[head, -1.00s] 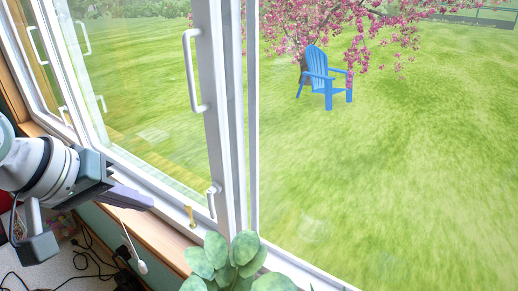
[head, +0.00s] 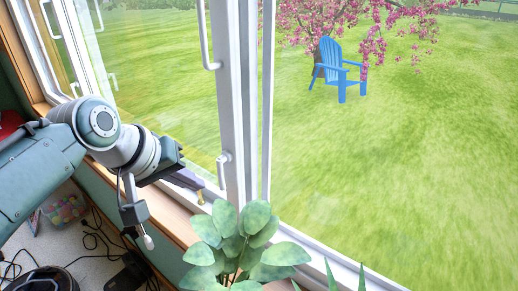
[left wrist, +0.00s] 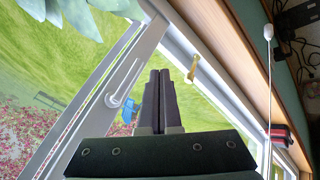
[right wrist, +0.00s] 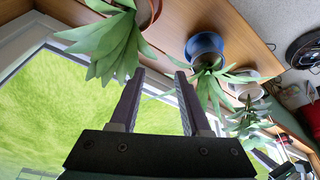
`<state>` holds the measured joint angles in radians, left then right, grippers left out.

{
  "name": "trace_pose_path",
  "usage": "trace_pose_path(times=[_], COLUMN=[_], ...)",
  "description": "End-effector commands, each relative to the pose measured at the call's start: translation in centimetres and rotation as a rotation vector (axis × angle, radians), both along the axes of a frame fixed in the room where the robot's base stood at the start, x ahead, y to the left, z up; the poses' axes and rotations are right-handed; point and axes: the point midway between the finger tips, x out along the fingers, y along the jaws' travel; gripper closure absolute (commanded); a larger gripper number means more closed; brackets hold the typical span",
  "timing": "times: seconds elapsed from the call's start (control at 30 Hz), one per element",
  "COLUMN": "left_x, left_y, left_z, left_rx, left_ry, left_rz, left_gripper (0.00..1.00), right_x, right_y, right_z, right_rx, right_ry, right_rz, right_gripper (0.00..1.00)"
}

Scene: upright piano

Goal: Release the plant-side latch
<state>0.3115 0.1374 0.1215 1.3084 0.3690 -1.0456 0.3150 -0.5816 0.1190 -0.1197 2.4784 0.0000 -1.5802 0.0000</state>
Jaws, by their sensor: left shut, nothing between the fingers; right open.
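A small white handle (head: 223,168) sits low on the window sash beside the green plant; it also shows in the left wrist view (left wrist: 122,88). A brass catch (head: 200,196) stands on the frame's bottom rail, also seen in the left wrist view (left wrist: 193,68). I cannot tell which of these the task calls the latch. My left gripper (head: 192,181) is shut and empty, left of the handle and close to the brass catch. In the left wrist view its fingers (left wrist: 159,72) lie between the two. My right gripper (right wrist: 157,78) is open among plant leaves.
The leafy plant (head: 235,245) crowds the space right and below the left gripper. A long white handle (head: 205,35) is higher on the sash. The wooden sill (head: 170,215) runs below. A blue pot (right wrist: 205,47) stands near my right gripper.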

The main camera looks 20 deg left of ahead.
Motion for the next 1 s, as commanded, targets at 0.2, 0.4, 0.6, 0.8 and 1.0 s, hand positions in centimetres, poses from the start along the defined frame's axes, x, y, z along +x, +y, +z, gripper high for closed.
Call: trace_pose_path(times=[0.2, 0.4, 0.6, 0.8, 1.0], left_x=[1.2, 1.3, 1.3, 1.3, 1.3], left_y=[-1.6, -1.8, -1.8, -1.8, -2.0], left_z=[0.1, 0.1, 0.1, 0.2, 0.1], left_rx=[0.001, 0.0, 0.0, -0.025, -0.058], left_ry=[0.001, 0.002, 0.002, 0.01, 0.021], left_rz=[0.0, 0.001, 0.002, 0.001, 0.001], left_gripper=[1.0, 1.0, 1.0, 1.0, 1.0], right_x=[0.1, 0.1, 0.1, 0.1, 0.1], right_y=[0.1, 0.1, 0.1, 0.1, 0.0], right_z=[-0.3, -0.2, -0.2, -0.1, 0.0], right_rx=[0.002, 0.003, 0.002, 0.002, 0.0], right_ry=[-0.002, -0.003, -0.004, -0.004, -0.004], right_rz=[-0.002, -0.001, -0.001, -0.001, 0.001], right_gripper=[0.53, 0.53, 0.53, 0.53, 0.53])
